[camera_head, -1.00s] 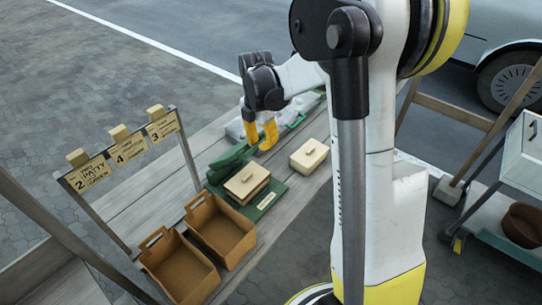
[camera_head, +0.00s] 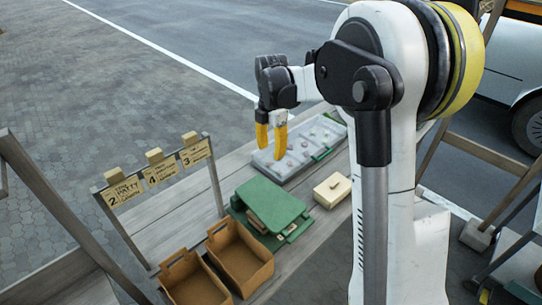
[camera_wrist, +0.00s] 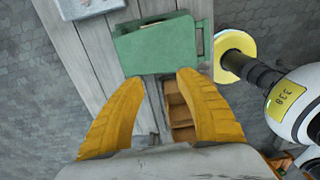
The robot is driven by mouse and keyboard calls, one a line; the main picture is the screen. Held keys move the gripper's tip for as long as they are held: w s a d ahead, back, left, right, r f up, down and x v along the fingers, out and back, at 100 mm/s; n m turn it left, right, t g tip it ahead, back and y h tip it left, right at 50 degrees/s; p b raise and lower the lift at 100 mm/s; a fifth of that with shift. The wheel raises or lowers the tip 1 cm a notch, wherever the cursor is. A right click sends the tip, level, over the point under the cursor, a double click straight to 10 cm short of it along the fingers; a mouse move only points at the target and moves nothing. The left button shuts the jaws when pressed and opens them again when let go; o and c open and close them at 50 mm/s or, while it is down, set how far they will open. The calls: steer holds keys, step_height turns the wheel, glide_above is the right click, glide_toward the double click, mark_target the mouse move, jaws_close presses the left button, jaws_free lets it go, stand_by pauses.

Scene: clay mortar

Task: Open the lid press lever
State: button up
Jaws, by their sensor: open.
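The green lid press (camera_head: 272,203) sits on the wooden table. Its flat green lid lies tilted over a beige block (camera_head: 258,224), whose edge shows beneath it at the front. The press also shows in the wrist view (camera_wrist: 152,48), beyond my fingertips. No separate lever can be made out clearly. My gripper (camera_head: 271,142) has two yellow fingers, spread apart with nothing between them. It hangs behind and above the press, in front of the grey tray in the head view, and looks apart from the press. It also shows in the wrist view (camera_wrist: 160,82).
A grey tray (camera_head: 275,170) with small pieces lies behind the press. A cream lidded box (camera_head: 332,190) stands right of it. Two brown bins (camera_head: 240,258) stand in front. A sign frame with order tags (camera_head: 160,172) rises at the left.

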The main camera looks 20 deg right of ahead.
step_height(320, 180, up, 9)
stand_by(0.6)
